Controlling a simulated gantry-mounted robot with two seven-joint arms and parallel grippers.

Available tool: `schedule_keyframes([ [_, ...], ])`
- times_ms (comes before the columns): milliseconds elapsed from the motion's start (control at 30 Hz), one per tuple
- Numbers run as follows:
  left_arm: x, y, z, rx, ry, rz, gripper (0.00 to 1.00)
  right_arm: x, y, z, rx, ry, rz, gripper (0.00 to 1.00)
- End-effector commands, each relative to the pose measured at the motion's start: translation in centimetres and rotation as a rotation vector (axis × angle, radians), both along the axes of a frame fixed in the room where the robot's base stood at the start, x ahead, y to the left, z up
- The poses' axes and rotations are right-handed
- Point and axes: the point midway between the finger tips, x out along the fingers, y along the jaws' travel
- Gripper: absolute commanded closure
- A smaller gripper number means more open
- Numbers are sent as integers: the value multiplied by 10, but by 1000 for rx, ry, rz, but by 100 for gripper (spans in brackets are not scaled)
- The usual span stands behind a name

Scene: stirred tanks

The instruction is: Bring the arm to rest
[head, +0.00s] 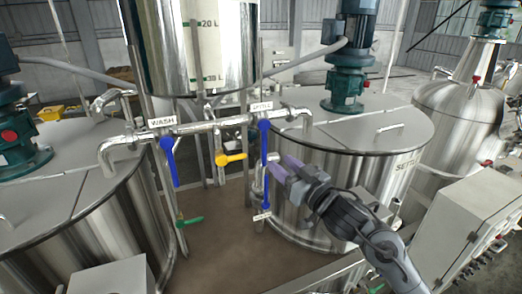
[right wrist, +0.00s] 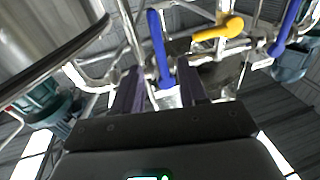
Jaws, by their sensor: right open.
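My right gripper (head: 281,168) reaches in from the lower right, its purple fingers parted and empty. The fingers also show in the right wrist view (right wrist: 162,94), with a gap between them. The fingertips are close to the right-hand blue handle (head: 264,140) on the pipe and a lower blue handle (head: 266,190); I cannot tell whether they touch either. In the wrist view a blue handle (right wrist: 158,48) appears beyond the fingers. A left blue handle (head: 168,161) hangs below the WASH label (head: 162,121). My left gripper is not in view.
A yellow handle (head: 229,159) and a green handle (head: 190,221) are on the pipework. Steel tanks stand left (head: 95,215) and right (head: 330,165), with a graduated vessel (head: 190,45) above. A control box (head: 460,235) is at right. Brown floor shows between the tanks.

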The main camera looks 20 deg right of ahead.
Motion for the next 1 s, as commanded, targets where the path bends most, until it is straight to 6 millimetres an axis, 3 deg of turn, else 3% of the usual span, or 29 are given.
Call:
schedule_keyframes([
  [133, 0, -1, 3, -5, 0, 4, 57, 0, 0, -12, 0, 24, 1, 58],
  [233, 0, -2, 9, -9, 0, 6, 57, -2, 4, -40, 7, 77, 5, 58],
  [367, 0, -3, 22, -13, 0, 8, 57, -16, 16, -102, 42, 198, 21, 58],
  [433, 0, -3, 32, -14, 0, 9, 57, -35, 28, -140, 76, 276, 37, 58],
  [567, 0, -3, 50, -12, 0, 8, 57, -85, 49, -201, 162, 427, 33, 58],
  [700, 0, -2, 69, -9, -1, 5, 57, -152, 58, -252, 202, 601, -32, 58],
  [833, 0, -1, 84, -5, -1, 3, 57, -219, 55, -283, 180, 769, -114, 58],
  [1000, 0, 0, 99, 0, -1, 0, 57, -300, 40, -299, 88, 983, -202, 58],
])
